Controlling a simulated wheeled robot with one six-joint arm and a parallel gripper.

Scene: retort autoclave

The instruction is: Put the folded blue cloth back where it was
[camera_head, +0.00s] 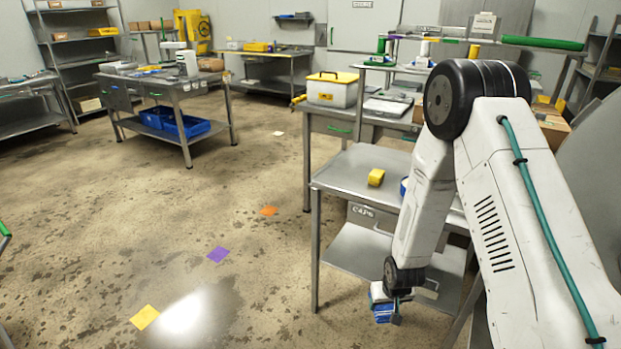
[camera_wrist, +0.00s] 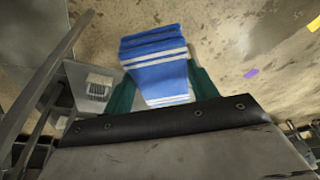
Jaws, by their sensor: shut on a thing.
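The folded blue cloth (camera_wrist: 157,62) has white stripes and shows in the wrist view between the two green fingers of my gripper (camera_wrist: 160,92). The gripper is shut on it. In the head view the cloth (camera_head: 381,304) hangs low at the end of my arm, in the air beside the front of a steel table (camera_head: 345,175). My gripper (camera_head: 390,308) is partly hidden there by the wrist. The cloth is below the tabletop, near the height of the lower shelf or under it.
The lower shelf (camera_head: 350,250) looks mostly bare. A white box with yellow lid (camera_head: 332,90) stands behind. The floor at left is open, with coloured squares (camera_head: 218,254).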

